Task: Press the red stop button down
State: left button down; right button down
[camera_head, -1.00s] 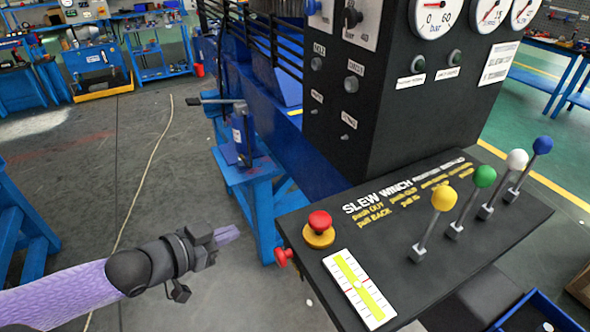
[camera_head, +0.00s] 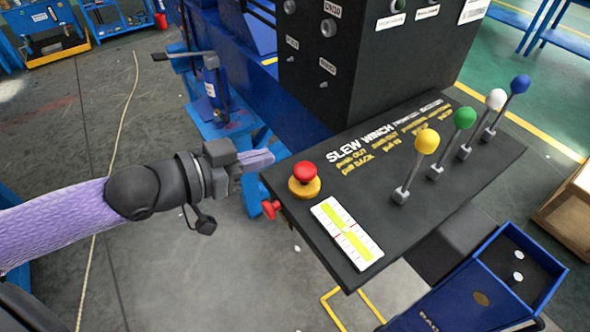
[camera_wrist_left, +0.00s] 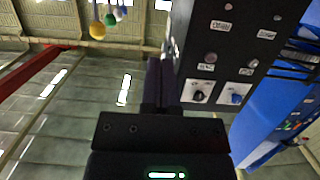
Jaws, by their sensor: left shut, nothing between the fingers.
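The red stop button (camera_head: 305,173) is a mushroom head on a yellow base, at the left end of the black control panel (camera_head: 400,215) in the head view. My left gripper (camera_head: 268,158) is shut and empty. Its fingertips are left of the button and a little above it in the picture, apart from it. In the left wrist view the dark fingers (camera_wrist_left: 160,80) lie together, and the button does not show there. My right gripper is not in view.
Levers with yellow (camera_head: 427,141), green, white and blue knobs stand on the panel right of the button. A black gauge cabinet (camera_head: 365,60) rises behind. A red knob (camera_head: 270,209) sticks out at the panel's left edge. A blue bin (camera_head: 480,290) is at lower right.

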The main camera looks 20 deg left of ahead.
pick_arm(q)
send_over(298, 173)
jog(key=f, duration=0.1)
notch_tip(298, 173, down, 3)
jog(key=shift+s+a, duration=0.1)
jog(key=shift+a, duration=0.05)
jog(key=shift+s+f, duration=0.1)
jog(key=shift+f, duration=0.6)
notch_tip(298, 173, down, 2)
jog(key=shift+a+f+b, duration=0.1)
jog(key=shift+f+b, duration=0.05)
jog(key=shift+b, duration=0.8)
